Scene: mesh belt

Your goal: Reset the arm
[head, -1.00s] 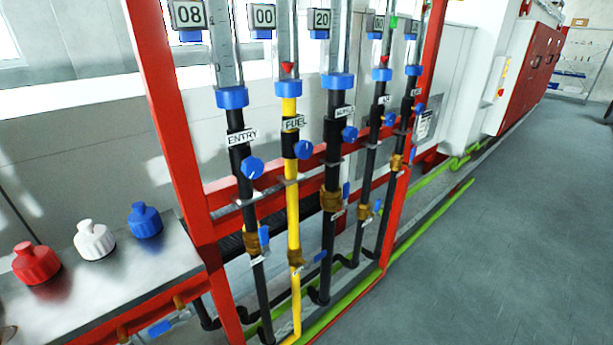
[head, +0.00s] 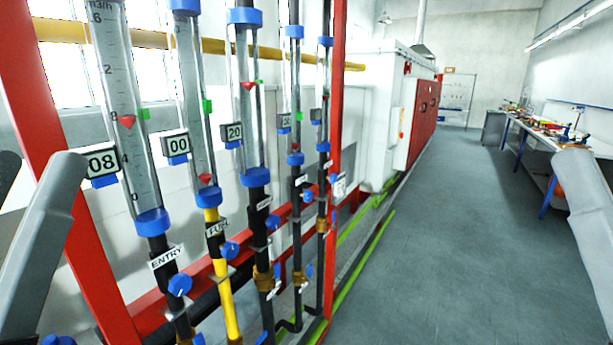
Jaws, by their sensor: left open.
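My left arm comes in at the left edge of the head view as a grey link, in front of the red frame post. A dark part of my left gripper (head: 9,171) shows at that edge, mostly cut off. It is open, and I see nothing held in it. My right arm shows as a grey link at the right edge, raised over the open floor side. My right gripper is out of view.
A red frame (head: 75,215) carries several flow tubes with blue collars, small displays and blue knobs (head: 180,285). A red and white cabinet (head: 405,125) stands beyond. The grey floor (head: 455,235) is clear. A workbench (head: 535,135) with tools stands at the right.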

